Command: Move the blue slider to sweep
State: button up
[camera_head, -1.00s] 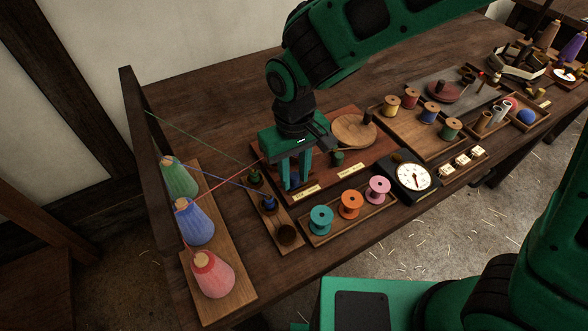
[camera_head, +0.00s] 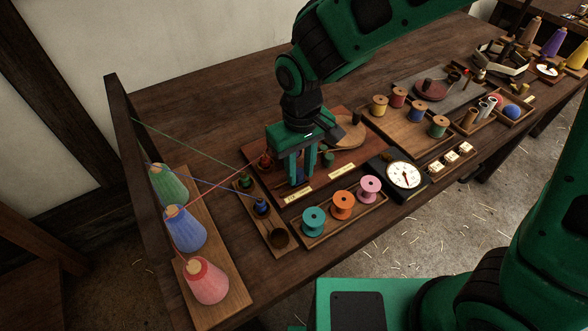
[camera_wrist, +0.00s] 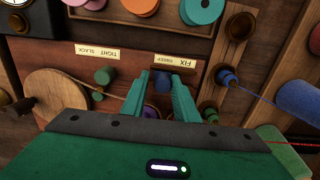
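The blue slider (camera_wrist: 162,82) is a small dark blue knob on the brown wooden board. It sits between the two green fingers of my gripper (camera_wrist: 162,88). The fingers are close on both sides of it and look shut on it. The cream label (camera_wrist: 174,60) reading FIX and SWEEP lies beside it, upside down in the wrist view. The slider is by the SWEEP end. In the head view my gripper (camera_head: 302,170) stands upright over the board, its fingers down behind the label (camera_head: 296,196), and partly hides the slider.
A green knob (camera_head: 328,159) with a TIGHT/SLACK label (camera_head: 342,167) and a round wooden disc (camera_head: 346,134) are close on the right. A spool tray (camera_head: 347,228) stands in front, and a dial (camera_head: 403,175) to its right. Coloured threads run from cones at the left.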

jog(key=shift+w+d, duration=0.15)
jog(key=shift+d, duration=0.05)
dwell(0.3)
jog(key=shift+a, duration=0.2)
jog(key=shift+r, duration=3.5)
